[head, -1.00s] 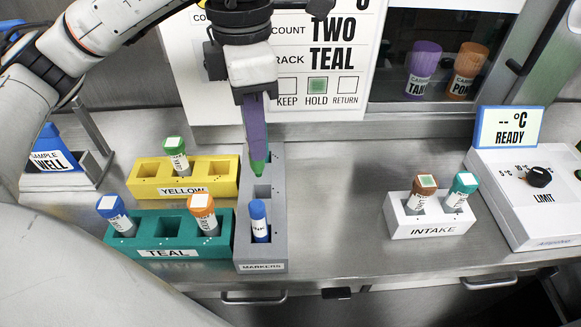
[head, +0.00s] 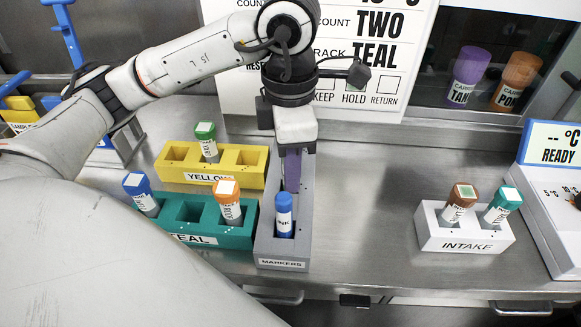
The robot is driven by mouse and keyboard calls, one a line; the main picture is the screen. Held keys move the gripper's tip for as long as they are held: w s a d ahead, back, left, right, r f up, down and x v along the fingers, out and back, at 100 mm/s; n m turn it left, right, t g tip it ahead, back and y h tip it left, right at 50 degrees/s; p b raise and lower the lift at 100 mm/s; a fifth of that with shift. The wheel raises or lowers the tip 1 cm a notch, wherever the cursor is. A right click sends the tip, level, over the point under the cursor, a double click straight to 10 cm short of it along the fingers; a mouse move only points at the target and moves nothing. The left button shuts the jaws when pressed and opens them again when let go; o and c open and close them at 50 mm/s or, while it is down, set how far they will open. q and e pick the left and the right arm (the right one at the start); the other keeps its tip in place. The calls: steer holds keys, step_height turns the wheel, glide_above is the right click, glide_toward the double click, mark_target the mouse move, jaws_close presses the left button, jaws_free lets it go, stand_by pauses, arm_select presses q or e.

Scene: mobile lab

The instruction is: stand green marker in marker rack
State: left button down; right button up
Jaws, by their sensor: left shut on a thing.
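The grey marker rack (head: 263,222), labelled MARKERS, stands on the bench at the centre. A blue-capped marker (head: 284,215) stands in its front slot. My left gripper (head: 292,182) points down over the rear part of the rack, its purple fingers shut and their tips low at the slots. The green marker does not show clearly now; the fingers and rack hide it, so I cannot tell how deep it sits. My right gripper is not in view.
Left of the rack are a yellow rack (head: 172,174) with a green-capped tube and a teal rack (head: 250,226) with blue- and orange-capped tubes. A white intake rack (head: 437,236) holds two tubes at right. The bench between is clear.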

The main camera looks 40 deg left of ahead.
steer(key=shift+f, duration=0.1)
arm_select(q)
steer(key=c, duration=1.6)
jaws_free()
